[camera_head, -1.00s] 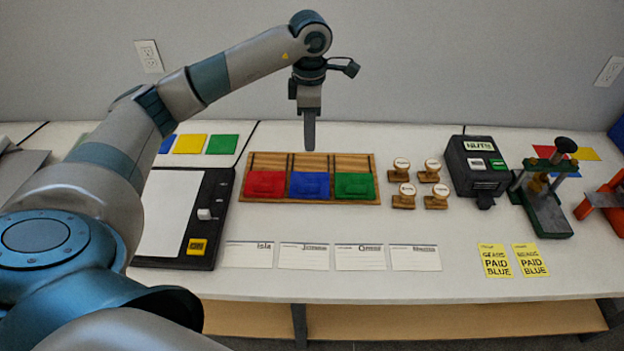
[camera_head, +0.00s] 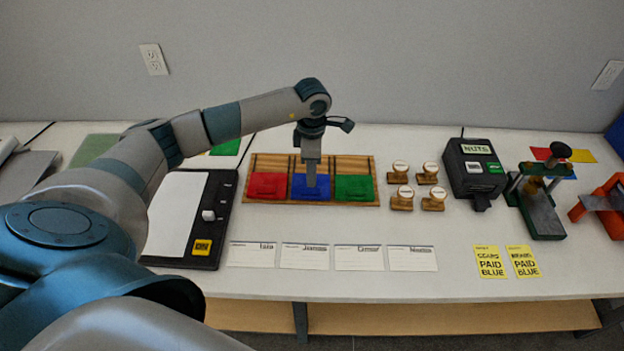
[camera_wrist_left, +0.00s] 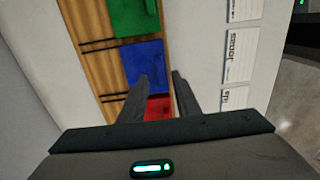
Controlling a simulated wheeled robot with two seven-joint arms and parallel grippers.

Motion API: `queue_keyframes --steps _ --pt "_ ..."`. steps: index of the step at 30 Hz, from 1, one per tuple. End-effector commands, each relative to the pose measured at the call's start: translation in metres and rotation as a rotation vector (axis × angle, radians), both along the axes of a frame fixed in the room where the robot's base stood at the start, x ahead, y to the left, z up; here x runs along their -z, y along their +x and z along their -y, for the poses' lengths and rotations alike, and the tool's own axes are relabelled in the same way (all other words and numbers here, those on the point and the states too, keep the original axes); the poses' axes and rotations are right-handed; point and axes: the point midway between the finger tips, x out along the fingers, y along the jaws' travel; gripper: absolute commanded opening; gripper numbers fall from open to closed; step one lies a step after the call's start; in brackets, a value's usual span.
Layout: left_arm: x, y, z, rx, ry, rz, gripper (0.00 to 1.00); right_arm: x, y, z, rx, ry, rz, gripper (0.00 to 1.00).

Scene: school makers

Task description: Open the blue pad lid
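The blue pad lid (camera_head: 311,190) lies flat and closed in the middle of a wooden tray (camera_head: 250,196), between a red pad (camera_head: 268,185) and a green pad (camera_head: 354,187). My left gripper (camera_head: 311,184) points down over the blue pad; its tips appear close to the lid in the head view, but I cannot tell if they touch. In the left wrist view the two fingers (camera_wrist_left: 160,88) stand apart with nothing between them, and the blue lid (camera_wrist_left: 145,63) shows just beyond them. My right gripper is in neither view.
Several wooden stamps (camera_head: 403,198) stand right of the tray, beside a black device labelled NUTS (camera_head: 476,165). A row of white name cards (camera_head: 304,256) lies in front. A black board with a white sheet (camera_head: 177,212) lies to the left.

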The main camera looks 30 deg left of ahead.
Motion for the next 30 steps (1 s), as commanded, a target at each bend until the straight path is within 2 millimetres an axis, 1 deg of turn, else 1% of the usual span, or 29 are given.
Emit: queue_keyframes --steps 1,6,10,15,23,24,25,26,27,30 --pt "0.007 -0.001 0.001 -0.002 -0.003 -0.004 0.3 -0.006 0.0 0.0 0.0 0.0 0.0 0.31" --pt "0.032 0.0 0.001 -0.002 -0.002 -0.002 0.3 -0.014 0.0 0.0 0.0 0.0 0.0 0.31" --pt "0.046 0.0 0.001 -0.001 -0.002 -0.002 0.3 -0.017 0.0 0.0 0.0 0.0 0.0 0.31" --pt "0.053 0.0 0.0 0.0 -0.001 -0.001 0.3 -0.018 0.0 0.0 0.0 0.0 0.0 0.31" --pt "0.054 0.0 0.0 0.0 -0.001 0.001 0.3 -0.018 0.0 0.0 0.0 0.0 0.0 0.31" --pt "0.054 0.0 0.0 0.0 -0.001 0.001 0.25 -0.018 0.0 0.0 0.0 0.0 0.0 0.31" --pt "0.054 0.0 0.0 0.0 -0.001 0.001 0.18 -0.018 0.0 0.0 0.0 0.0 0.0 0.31" --pt "0.054 0.0 0.0 0.0 -0.001 0.001 0.11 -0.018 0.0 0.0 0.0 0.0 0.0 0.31" --pt "0.054 0.0 0.0 0.0 -0.001 0.001 0.01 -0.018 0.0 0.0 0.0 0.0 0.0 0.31" --pt "0.054 0.0 0.0 0.0 -0.001 0.001 0.0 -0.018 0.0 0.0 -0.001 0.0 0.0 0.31"
